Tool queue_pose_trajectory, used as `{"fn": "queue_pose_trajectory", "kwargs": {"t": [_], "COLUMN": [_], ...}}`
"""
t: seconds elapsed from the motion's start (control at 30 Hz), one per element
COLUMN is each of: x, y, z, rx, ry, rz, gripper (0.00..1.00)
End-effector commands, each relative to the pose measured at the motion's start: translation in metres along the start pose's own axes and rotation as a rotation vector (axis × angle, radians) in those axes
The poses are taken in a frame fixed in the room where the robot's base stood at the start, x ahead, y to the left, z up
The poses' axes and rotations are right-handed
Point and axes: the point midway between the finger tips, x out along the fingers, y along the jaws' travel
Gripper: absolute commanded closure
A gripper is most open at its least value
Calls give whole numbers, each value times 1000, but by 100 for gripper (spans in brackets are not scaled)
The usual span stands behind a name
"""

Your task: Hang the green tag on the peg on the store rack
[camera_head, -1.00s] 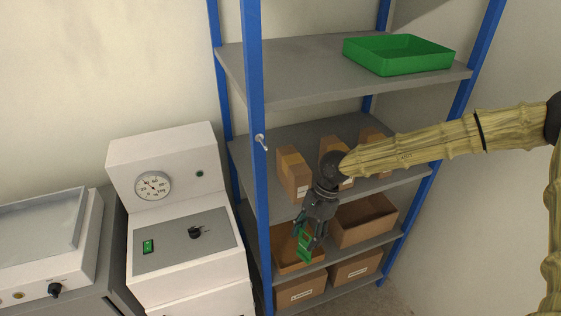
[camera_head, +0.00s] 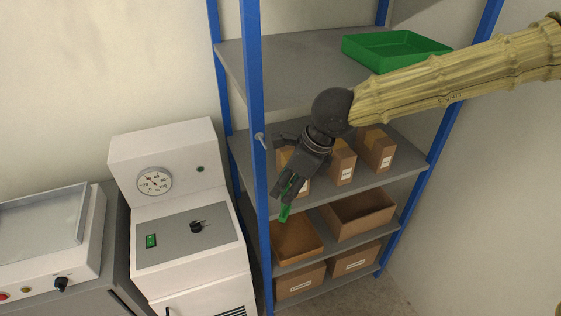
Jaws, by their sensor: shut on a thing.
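The green tag (camera_head: 285,212) is held in my gripper (camera_head: 286,188) and hangs down from its fingers, seen nearly edge-on. The gripper is shut on it, and the fingers partly hide it. The peg (camera_head: 261,140) is a small pale pin on the front blue post of the store rack (camera_head: 253,100). My gripper is in front of the rack's middle shelf, to the right of the peg and lower than it in the picture. The tag and the peg are apart.
A green tray (camera_head: 395,50) is on the top shelf. Cardboard boxes (camera_head: 376,148) stand on the middle shelf, with open bins (camera_head: 362,213) below. A white machine with a gauge (camera_head: 180,215) stands left of the rack. Open space lies before the post.

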Motion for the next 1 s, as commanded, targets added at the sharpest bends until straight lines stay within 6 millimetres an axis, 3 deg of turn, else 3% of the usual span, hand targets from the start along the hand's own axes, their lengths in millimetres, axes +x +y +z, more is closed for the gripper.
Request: {"fn": "queue_pose_trajectory", "kwargs": {"t": [0.3, 0.5, 0.7, 1.0], "x": [-57, -83, -94, -92], "y": [30, 47, 56, 51], "z": [25, 34, 36, 41], "rx": [291, 453, 533, 544], "ry": [0, 1, 2, 2], "rz": [-128, -192, -220, -223], "gripper": [69, 69, 69, 69]}}
